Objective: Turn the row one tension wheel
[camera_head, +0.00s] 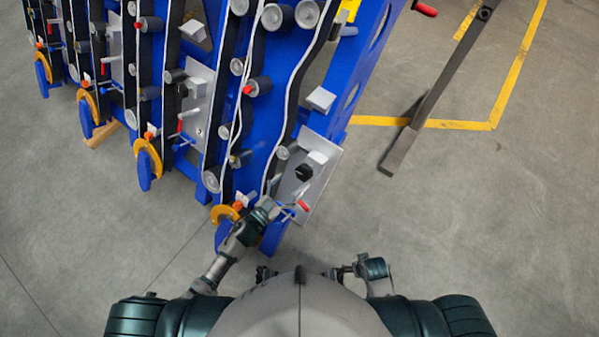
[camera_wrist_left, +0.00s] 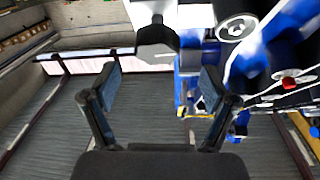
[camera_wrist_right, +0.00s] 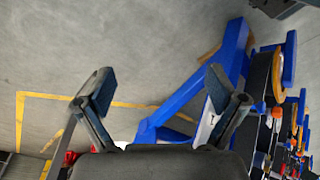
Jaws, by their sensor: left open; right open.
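A black faceted knob (camera_head: 303,172), which looks like the row one tension wheel, sits on the grey plate (camera_head: 322,185) at the near right end of the blue chassis (camera_head: 261,115). In the left wrist view the dark knob (camera_wrist_left: 157,42) hangs from a white block, just beyond and between the fingertips. My left gripper (camera_wrist_left: 153,92) is open with nothing between its fingers; in the head view it is beside the plate, below the knob. My right gripper (camera_wrist_right: 158,90) is open and empty, over the floor, away from the knob.
A red-tipped lever (camera_head: 303,205) is close to the left gripper. Orange and blue wheels (camera_head: 148,160) line the chassis's lower left edge. A dark metal post (camera_head: 408,135) stands to the right. The grey floor on the right is mostly clear, with yellow lines (camera_head: 460,125).

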